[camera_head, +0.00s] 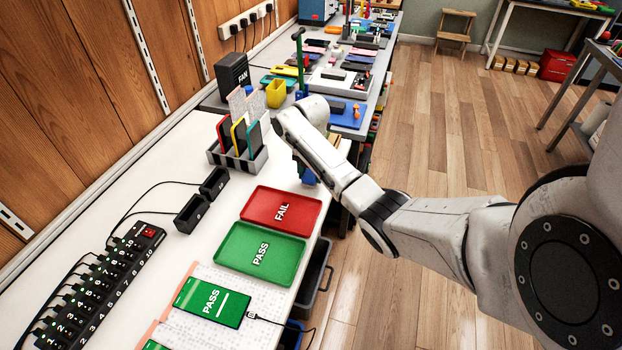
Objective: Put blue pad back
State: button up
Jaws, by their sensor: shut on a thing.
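My gripper (301,163) hangs below the end of my arm, over the right edge of the white table, and is mostly hidden by my arm. A small blue thing (309,177) shows at its tips and looks like the blue pad. Only a part of it shows, so its shape and tilt cannot be told. The gripper appears shut on it, just behind the red FAIL tray (266,190). A larger blue mat (343,119) lies on the farther table.
A green PASS tray (233,255), a phone reading PASS (212,303), a black power strip (104,284) and a grey rack of phones (222,157) occupy the white table. The farther table is cluttered. A dark bin (316,270) stands below the right edge.

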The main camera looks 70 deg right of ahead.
aim_at(311, 172)
jog(key=shift+f, duration=1)
jog(key=shift+f, duration=0.15)
jog(key=o, duration=1.2)
notch_tip(311, 172, up, 12)
jog(key=shift+r, duration=0.15)
